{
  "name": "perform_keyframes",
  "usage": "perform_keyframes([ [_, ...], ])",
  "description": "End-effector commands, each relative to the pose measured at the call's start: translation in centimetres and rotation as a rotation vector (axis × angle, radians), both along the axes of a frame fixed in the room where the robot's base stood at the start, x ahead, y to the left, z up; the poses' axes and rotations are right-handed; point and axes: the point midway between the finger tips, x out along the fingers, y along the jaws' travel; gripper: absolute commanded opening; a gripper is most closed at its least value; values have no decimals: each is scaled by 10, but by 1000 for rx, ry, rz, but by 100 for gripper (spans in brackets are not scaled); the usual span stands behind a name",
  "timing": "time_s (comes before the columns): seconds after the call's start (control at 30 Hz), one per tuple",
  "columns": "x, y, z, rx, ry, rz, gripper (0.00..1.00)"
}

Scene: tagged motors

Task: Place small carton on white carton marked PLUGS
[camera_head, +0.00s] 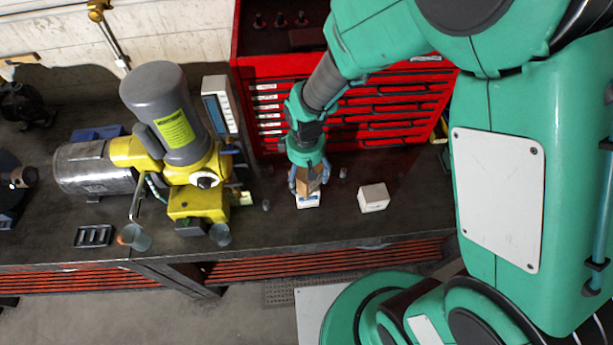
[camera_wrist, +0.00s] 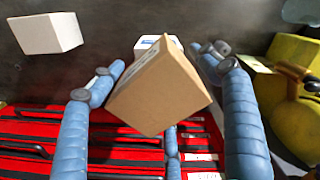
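The small brown carton (camera_wrist: 160,92) is between the fingers of my gripper (camera_wrist: 160,62) and looks tilted. In the head view the brown carton (camera_head: 310,183) is just above, or touching, a white carton (camera_head: 308,201) on the bench; I cannot tell which. My gripper (camera_head: 309,178) points down around the brown carton. A strip of background shows between the right finger and the brown carton; contact at the left finger is unclear. The word PLUGS is not readable.
A second, plain white carton (camera_head: 373,198) stands to the right on the bench; it also shows in the wrist view (camera_wrist: 46,33). A yellow and grey motor (camera_head: 183,140) stands to the left. A red drawer cabinet (camera_head: 350,105) is behind my gripper.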

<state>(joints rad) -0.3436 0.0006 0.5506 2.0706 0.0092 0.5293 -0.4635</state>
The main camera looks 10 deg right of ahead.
Motion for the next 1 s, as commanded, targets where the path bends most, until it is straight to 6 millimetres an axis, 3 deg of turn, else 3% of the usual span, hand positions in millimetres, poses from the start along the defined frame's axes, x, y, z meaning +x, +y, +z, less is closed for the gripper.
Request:
perform_keyframes([
  [0.37,0,0,2,0,0,0,83],
  [0.57,1,0,12,1,-2,0,83],
  [1.0,1,0,78,1,-4,0,83],
])
